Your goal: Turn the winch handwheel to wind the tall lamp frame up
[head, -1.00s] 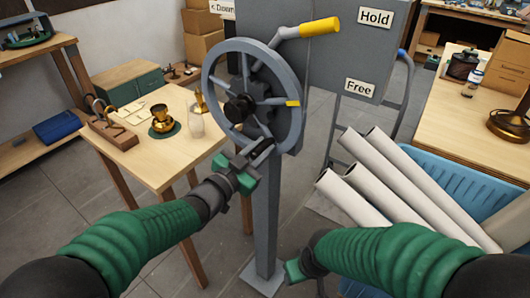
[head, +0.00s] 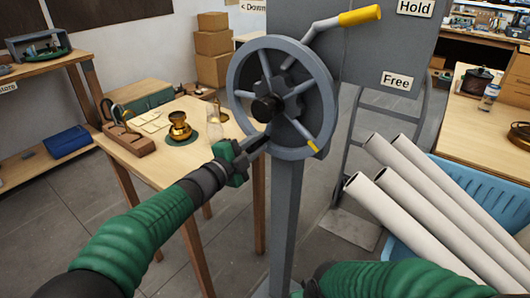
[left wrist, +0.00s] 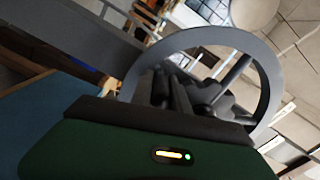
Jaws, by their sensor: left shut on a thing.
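The grey winch handwheel (head: 325,82) stands upright on a grey post (head: 285,215), with a dark hub and several spokes. One spoke has a yellow end at the lower right rim. My left gripper (head: 256,144) is shut on the handwheel at its lower left. The left wrist view shows the wheel's rim (left wrist: 262,65) close beyond the gripper body; the exact grip is hard to make out. A lever with a yellow handle (head: 360,16) rises above the wheel, its end near the "Hold" label (head: 415,7). My right forearm shows at the bottom; its jaws are outside the picture. I see no tall lamp frame.
A wooden table (head: 150,160) with brass parts (head: 179,127) stands left behind my left arm. A blue bin (head: 465,190) with several pale tubes (head: 420,205) is at the right, near another wooden bench (head: 465,120). A "Free" label (head: 397,81) is on the grey panel.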

